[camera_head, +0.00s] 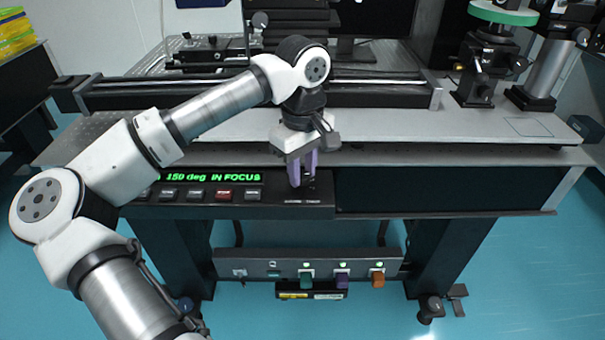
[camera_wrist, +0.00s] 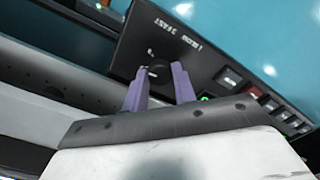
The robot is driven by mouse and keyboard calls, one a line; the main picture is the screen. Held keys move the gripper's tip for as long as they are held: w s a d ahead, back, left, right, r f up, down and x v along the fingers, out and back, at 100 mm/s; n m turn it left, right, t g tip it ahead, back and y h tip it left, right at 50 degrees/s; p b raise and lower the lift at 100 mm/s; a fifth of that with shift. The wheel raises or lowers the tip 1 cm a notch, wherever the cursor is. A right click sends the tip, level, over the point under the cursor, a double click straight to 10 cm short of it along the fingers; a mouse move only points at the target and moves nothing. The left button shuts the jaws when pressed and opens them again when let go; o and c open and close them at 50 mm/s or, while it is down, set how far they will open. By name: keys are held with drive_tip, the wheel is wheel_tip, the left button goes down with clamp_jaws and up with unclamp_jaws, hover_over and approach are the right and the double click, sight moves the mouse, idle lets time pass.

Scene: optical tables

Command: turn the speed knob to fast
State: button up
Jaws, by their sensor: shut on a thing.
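The speed knob (camera_wrist: 157,70) is small, round and dark, on a black panel, and shows in the wrist view with a light mark on it. My gripper (camera_wrist: 159,69) has its two purple fingers on either side of the knob, shut on it. In the head view my gripper (camera_head: 302,177) points down at the right part of the control panel (camera_head: 270,211), and its fingers mostly hide the knob. White lettering on the panel near the knob reads about "1 SLOW 3 FAST" in the wrist view. The knob's exact setting is too small to tell.
A green display (camera_head: 212,178) reads "150 deg IN FOCUS", above a row of buttons including a red one (camera_head: 224,195). A long rail (camera_head: 370,95) lies on the table behind my gripper. A lower strip (camera_head: 308,266) carries several coloured switches.

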sight(302, 175)
drive_tip(key=m+b, duration=0.1)
drive_tip(key=m, duration=0.3)
drive_tip(key=shift+m, duration=0.3)
drive_tip(key=shift+m+b, duration=0.45)
drive_tip(key=shift+m, duration=1.05)
drive_tip(key=o, duration=1)
drive_tip(key=shift+r, duration=0.15)
wheel_tip(302, 175, up, 14)
drive_tip(key=shift+f+p, duration=0.2)
drive_tip(key=shift+p, duration=0.2)
